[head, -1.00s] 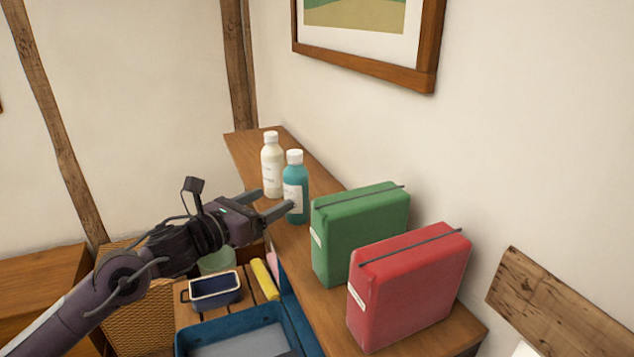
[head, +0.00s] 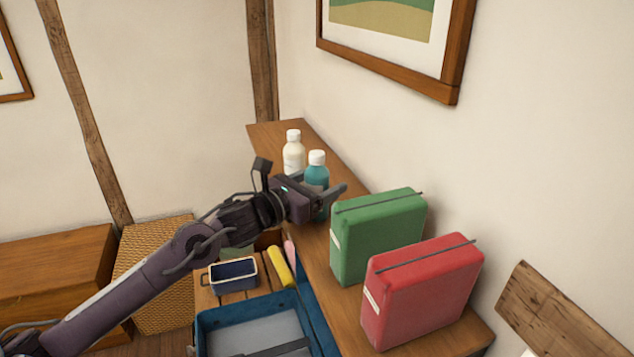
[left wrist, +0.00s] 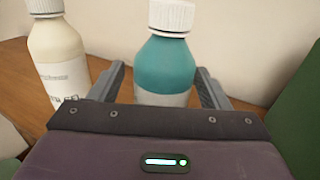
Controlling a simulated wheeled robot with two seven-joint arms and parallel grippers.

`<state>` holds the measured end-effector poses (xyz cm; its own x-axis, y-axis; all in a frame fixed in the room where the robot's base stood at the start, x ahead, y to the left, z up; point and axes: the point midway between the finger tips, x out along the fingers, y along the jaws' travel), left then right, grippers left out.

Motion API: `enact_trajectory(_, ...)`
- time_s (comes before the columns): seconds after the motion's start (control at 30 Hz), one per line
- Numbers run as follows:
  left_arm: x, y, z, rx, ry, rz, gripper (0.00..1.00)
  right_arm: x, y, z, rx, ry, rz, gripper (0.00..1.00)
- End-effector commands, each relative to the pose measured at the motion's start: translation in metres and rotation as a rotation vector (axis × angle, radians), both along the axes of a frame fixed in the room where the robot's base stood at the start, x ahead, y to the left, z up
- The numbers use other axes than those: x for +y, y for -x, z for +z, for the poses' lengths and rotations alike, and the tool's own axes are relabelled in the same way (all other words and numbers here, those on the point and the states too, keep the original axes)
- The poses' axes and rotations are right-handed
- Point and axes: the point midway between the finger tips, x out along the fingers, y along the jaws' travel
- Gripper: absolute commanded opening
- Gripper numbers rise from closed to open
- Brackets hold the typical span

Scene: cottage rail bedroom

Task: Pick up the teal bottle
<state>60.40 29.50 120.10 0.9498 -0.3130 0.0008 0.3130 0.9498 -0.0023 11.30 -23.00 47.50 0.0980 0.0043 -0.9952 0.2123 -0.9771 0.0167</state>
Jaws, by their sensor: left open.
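The teal bottle (head: 317,174) with a white cap stands upright on the wooden shelf (head: 266,133), partly hidden behind my left gripper in the head view. In the left wrist view the teal bottle (left wrist: 166,62) is between the two open fingers of my left gripper (left wrist: 166,85), with its lower part hidden by the gripper body. My left gripper (head: 328,200) is open around the bottle; I cannot tell whether a finger touches it. My right gripper is not in view.
A cream bottle (head: 293,153) stands just left of the teal one. A green case (head: 378,240) and a red case (head: 420,295) stand nearer on the shelf. Below are a blue tray (head: 212,318), a small navy bin (head: 232,274) and a yellow item (head: 279,266).

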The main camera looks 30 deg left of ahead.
Motion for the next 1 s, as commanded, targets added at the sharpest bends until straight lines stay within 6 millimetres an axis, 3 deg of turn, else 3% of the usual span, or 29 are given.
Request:
enact_trajectory(0.37,-0.0037,-0.0076,-0.0009,0.001,-0.001,-0.002,0.7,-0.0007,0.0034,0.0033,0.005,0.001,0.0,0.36)
enact_trajectory(0.8,-0.0036,-0.0073,-0.0006,0.001,-0.001,-0.002,0.15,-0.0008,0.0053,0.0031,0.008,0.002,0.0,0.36)
enact_trajectory(1.0,-0.0035,-0.0074,0.0007,-0.002,-0.002,-0.002,0.14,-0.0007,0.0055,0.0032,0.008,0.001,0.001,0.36)
